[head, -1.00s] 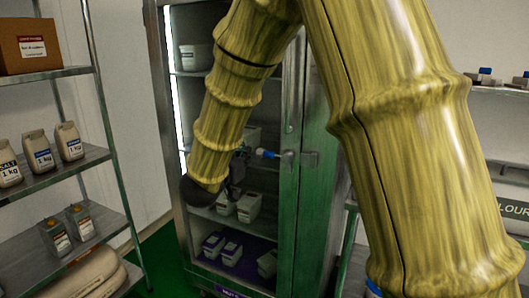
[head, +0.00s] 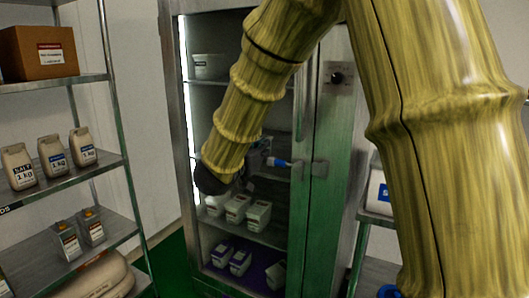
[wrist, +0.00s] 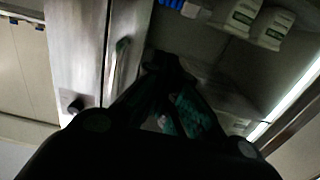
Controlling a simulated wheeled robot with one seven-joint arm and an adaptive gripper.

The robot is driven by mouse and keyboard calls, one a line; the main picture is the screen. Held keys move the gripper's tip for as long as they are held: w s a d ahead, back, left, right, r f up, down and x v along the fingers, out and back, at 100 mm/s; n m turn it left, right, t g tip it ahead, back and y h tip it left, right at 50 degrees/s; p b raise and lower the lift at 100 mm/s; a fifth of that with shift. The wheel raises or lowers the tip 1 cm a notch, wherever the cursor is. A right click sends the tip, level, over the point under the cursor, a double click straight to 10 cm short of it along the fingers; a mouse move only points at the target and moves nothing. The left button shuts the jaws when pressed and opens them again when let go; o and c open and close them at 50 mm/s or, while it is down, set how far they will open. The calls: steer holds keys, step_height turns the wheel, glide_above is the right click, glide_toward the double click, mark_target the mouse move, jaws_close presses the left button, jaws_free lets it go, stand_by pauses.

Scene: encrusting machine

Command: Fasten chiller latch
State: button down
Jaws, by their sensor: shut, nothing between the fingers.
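The chiller (head: 340,130) is a tall steel cabinet with a glass door, which looks closed or nearly so. Whether the latch is engaged cannot be told.
White tubs (head: 238,207) stand on shelves inside the chiller. A steel rack (head: 110,160) with bags and a box (head: 38,52) stands left. Green floor lies between.

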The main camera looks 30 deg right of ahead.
steer(key=w+d+f+p, duration=0.1)
steer(key=w+d+f, duration=0.3)
steer(key=d, duration=0.3)
steer(key=shift+w+d+f, duration=0.25)
steer(key=shift+w, duration=0.1)
steer(key=shift+p, duration=0.35)
